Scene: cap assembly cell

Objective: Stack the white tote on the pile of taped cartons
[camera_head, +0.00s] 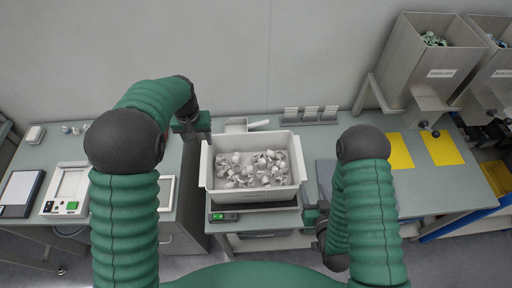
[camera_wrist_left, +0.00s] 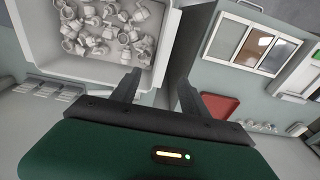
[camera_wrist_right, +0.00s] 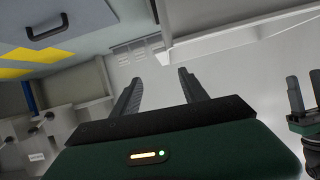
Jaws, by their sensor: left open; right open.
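The white tote (camera_head: 205,185) stands upright on the table in the head view, filled with pale caps (camera_head: 248,168). Its rim and wall also show in the left wrist view (camera_wrist_left: 163,50). My left gripper (camera_wrist_left: 156,82) is open at the tote's left side, with one finger overlapping the tote and the other outside its wall. My right gripper (camera_wrist_right: 160,74) is open and empty beside the tote's right side; a white edge of the tote (camera_wrist_right: 200,47) shows beyond its fingertips. Contact is not clear at either gripper. I see no pile of taped cartons in any view.
A device with a green display (camera_head: 223,217) is at the tote's front edge. Small holders (camera_head: 310,114) stand behind it. Yellow mats (camera_head: 441,147) and metal bins (camera_head: 430,60) are at the right. A white-framed device (camera_head: 67,188) sits on the left table. A wall rises behind.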

